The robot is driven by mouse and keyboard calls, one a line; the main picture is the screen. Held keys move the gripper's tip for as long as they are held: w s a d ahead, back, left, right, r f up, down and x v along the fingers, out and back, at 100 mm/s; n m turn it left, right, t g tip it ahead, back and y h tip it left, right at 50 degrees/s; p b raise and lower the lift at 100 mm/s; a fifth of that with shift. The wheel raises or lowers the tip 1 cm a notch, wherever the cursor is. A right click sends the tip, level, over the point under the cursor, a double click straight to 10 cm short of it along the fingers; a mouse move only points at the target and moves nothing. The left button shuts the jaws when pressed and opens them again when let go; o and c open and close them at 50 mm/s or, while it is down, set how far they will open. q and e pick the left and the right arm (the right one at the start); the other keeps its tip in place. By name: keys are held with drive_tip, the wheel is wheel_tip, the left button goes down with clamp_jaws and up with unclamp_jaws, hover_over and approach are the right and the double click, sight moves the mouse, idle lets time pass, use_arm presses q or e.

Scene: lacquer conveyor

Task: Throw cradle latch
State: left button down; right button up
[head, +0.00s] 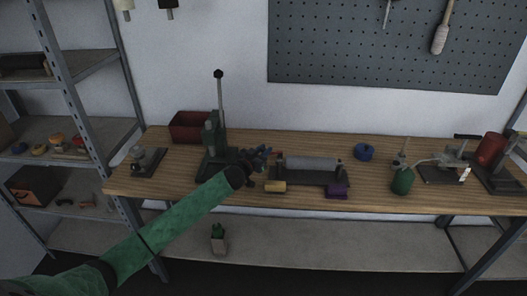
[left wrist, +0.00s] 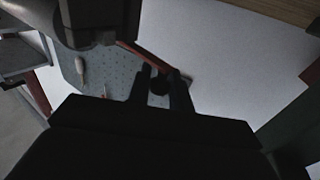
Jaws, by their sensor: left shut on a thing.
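A grey cylinder (head: 308,163) lies in a dark cradle (head: 312,178) at the middle of the workbench. My left gripper (head: 264,158) is at the left end of the cradle, and its wrist hides part of that area. In the left wrist view, the fingers (left wrist: 158,84) are shut on a small dark rounded piece (left wrist: 159,87), likely the latch's knob. A thin red bar (left wrist: 137,49) runs close to the fingertips. I cannot tell the latch's position. My right gripper is not in view.
A press (head: 213,140) with a tall lever stands just left of my gripper, before a red bin (head: 188,127).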

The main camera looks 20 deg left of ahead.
use_arm(q)
drive_tip(key=shift+d+f, duration=0.1)
drive_tip(key=shift+d, duration=0.05)
drive_tip(key=shift+s+d+n+y, duration=0.1)
drive_tip(key=shift+n+y, duration=0.2)
drive_tip(key=shift+y, duration=0.2)
drive_tip(key=shift+s+y+b, duration=0.1)
drive_tip(key=shift+y+b, duration=0.2)
drive_tip(key=shift+b, duration=0.1)
drive_tip(key=shift+s+n+t+y, duration=0.15)
drive_tip(key=shift+n+t+y, duration=0.15)
drive_tip(key=shift+n+y, duration=0.2)
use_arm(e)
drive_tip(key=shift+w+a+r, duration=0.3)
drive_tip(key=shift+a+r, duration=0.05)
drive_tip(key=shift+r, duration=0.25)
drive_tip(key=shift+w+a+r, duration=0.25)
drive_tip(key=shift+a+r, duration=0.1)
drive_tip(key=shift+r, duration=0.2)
use_arm(q)
drive_tip(key=c, duration=1.3)
unclamp_jaws()
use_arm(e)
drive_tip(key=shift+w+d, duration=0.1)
use_arm(q)
drive_tip(key=shift+s, duration=0.1)
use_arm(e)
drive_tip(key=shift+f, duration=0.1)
